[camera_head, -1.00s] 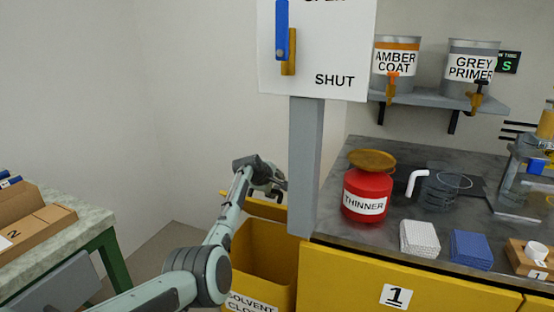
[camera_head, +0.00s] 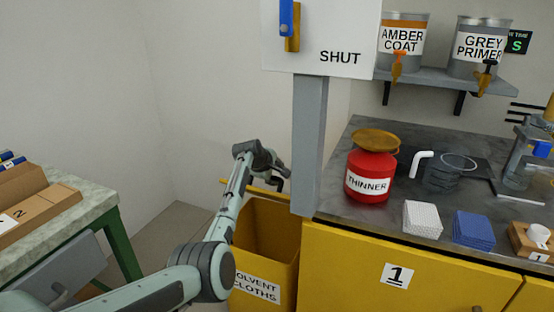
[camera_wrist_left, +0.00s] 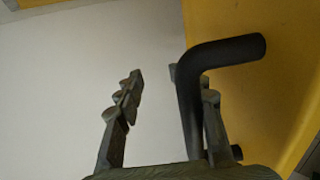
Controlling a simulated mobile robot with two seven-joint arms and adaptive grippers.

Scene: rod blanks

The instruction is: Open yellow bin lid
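The yellow bin (camera_head: 283,272), labelled SOLVENT CLOTHS, stands left of the yellow cabinet. Its mouth is uncovered and I see into it; a yellow strip, apparently the raised lid (camera_head: 268,190), shows behind the opening. My left gripper (camera_head: 282,178) is above the back of the bin. In the left wrist view, my left gripper (camera_wrist_left: 168,98) has its fingers apart. A black bent handle (camera_wrist_left: 190,95) lies between them, close beside the right finger, in front of a yellow panel (camera_wrist_left: 260,90). I cannot tell whether they touch. My right gripper is out of view.
A grey post (camera_head: 309,150) with a SHUT sign (camera_head: 335,50) rises right beside the bin. The bench at right holds a red thinner can (camera_head: 370,175), white cloths (camera_head: 422,218) and blue cloths (camera_head: 473,229). A table (camera_head: 85,215) stands at left. Floor between is clear.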

